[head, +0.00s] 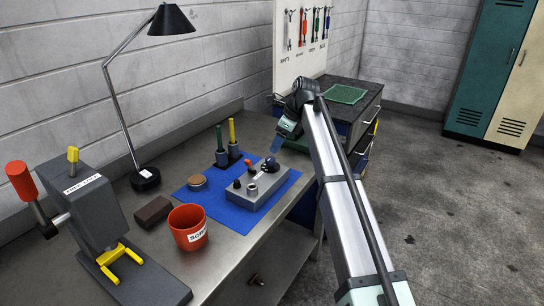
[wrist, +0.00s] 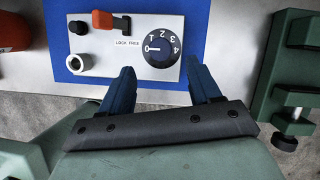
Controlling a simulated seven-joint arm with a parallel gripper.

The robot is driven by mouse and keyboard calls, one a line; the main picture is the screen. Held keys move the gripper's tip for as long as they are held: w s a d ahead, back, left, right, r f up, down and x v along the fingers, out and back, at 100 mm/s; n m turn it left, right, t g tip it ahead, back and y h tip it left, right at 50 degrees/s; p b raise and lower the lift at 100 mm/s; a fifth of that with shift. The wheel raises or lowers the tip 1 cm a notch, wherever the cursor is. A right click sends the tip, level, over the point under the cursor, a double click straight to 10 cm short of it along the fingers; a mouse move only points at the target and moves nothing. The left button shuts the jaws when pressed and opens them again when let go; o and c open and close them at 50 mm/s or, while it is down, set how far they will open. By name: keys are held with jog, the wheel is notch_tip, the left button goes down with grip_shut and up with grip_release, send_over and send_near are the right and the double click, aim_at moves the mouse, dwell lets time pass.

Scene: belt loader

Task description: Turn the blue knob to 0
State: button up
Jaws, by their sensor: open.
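The dark blue knob (wrist: 164,58) sits on the grey control box (wrist: 125,68) in the wrist view, with a dial marked 0 to 4. A short white mark on it lies at the left, beside the 0; the exact setting is hard to read. In the head view the knob (head: 269,167) is on the right part of the box. My gripper (wrist: 162,86) is open and empty. Its blue fingers are on either side below the knob in the wrist view, apart from it. In the head view my gripper (head: 277,145) is just above and behind the knob.
The box also carries a red lever (wrist: 104,20), a black button (wrist: 78,28) and a pale ring (wrist: 79,63). It lies on a blue mat (head: 226,211). A red cup (head: 188,228), a brown block (head: 153,212) and a lamp (head: 145,178) stand to the left.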

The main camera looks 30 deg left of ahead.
aim_at(271, 158)
jog(key=shift+x, duration=3.5)
jog(key=shift+c, duration=0.2)
jog(key=c, duration=1)
